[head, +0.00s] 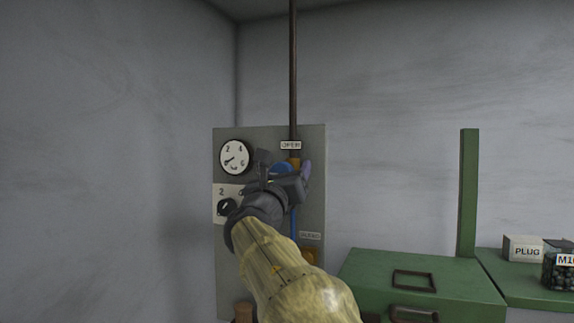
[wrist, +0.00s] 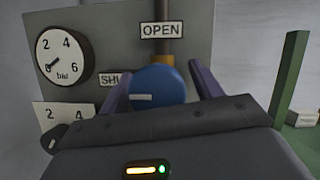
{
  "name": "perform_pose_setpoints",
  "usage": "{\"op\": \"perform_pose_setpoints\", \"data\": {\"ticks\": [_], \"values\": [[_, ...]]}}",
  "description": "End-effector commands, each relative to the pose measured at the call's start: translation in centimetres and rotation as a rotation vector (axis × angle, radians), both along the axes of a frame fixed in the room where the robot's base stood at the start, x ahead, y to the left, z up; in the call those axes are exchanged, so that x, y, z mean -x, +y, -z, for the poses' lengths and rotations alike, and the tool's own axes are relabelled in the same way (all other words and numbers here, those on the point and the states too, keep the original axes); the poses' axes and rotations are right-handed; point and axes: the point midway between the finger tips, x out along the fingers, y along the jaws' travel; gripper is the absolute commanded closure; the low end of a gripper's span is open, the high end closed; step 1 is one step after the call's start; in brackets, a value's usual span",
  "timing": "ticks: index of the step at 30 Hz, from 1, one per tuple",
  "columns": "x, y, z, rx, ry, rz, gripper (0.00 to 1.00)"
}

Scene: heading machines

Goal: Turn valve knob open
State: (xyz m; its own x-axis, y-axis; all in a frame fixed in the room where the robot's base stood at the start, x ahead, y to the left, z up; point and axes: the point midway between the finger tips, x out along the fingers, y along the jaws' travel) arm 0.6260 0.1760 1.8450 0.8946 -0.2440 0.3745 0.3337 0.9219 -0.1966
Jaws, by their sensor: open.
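The valve knob (wrist: 158,86) is round and blue with a white mark on its left side. It sits on the grey panel (head: 313,200) below an OPEN label (wrist: 162,30), and a partly hidden label reading "SHU" (wrist: 110,80) is at its left. In the head view only the top of the blue knob (head: 282,168) shows above my gripper. My gripper (wrist: 163,80) is open, with one finger at each side of the knob. Whether the fingers touch the knob cannot be told. The knob's lower part is hidden by my gripper body.
A pressure gauge (head: 235,157) and a black dial (head: 227,207) are on the panel's left. A vertical pipe (head: 293,70) runs above the knob.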

Motion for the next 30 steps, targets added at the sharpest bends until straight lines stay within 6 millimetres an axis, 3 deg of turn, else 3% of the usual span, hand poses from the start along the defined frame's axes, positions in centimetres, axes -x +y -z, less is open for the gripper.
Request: {"op": "perform_pose_setpoints", "data": {"ticks": [7, 14, 22, 30], "values": [[-0.04, -0.02, 0.03, 0.000, 0.000, 0.000, 0.35], [-0.03, -0.03, 0.04, 0.000, 0.000, 0.000, 0.80], [-0.05, -0.02, 0.23, -0.053, -0.021, 0.001, 0.80], [-0.04, -0.06, 0.19, -0.271, -0.103, 0.003, 0.80]]}}
